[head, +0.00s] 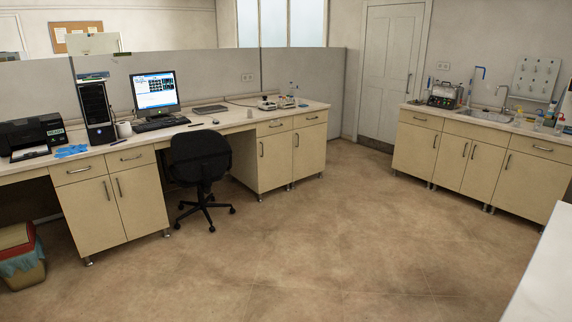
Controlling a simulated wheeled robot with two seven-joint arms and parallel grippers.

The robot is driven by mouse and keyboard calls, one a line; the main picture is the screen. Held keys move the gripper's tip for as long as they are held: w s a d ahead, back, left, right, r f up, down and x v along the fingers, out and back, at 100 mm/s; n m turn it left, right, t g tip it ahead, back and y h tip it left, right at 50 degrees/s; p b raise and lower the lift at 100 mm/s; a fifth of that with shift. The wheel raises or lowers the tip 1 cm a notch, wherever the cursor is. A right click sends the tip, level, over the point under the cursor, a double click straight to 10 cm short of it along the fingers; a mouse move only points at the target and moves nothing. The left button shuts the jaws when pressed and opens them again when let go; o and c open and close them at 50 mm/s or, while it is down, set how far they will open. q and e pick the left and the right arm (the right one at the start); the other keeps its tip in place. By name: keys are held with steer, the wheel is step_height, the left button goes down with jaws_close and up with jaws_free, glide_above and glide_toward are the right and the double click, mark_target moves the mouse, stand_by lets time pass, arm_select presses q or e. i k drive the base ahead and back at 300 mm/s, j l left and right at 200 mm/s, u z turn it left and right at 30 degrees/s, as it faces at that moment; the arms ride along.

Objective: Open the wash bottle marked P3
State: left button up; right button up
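No label P3 can be read from here. Small bottle-like items (549,117) stand on the sink counter at the far right, too small to tell apart. I cannot tell whether any of these is the wash bottle. Neither of my grippers is in view.
A long desk (225,121) holds a monitor (154,90), computer tower and printer (32,137). A black office chair (201,168) stands before it. A waste bin (22,258) is at left, a white surface (545,275) at lower right. The middle floor is clear.

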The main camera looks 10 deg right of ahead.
mark_target(517, 117)
steer(key=i+z, duration=0.25)
steer(key=i, duration=0.25)
steer(key=i+z, duration=0.25)
steer(key=i, duration=0.2)
steer(key=i+j+z, duration=0.3)
steer(key=i, duration=0.15)
steer(key=i+l+z, duration=0.25)
steer(key=i+z, duration=0.2)
steer(key=i, duration=0.2)
steer(key=i+z, duration=0.4)
steer(key=i, duration=0.25)
steer(key=i+j+z, duration=0.2)
steer(key=i+z, duration=0.25)
steer(key=i, duration=0.25)
steer(key=i+z, duration=0.25)
steer(key=i, duration=2.25)
steer(key=i+l+u, duration=0.2)
steer(key=i+l, duration=0.3)
steer(key=i, duration=0.15)
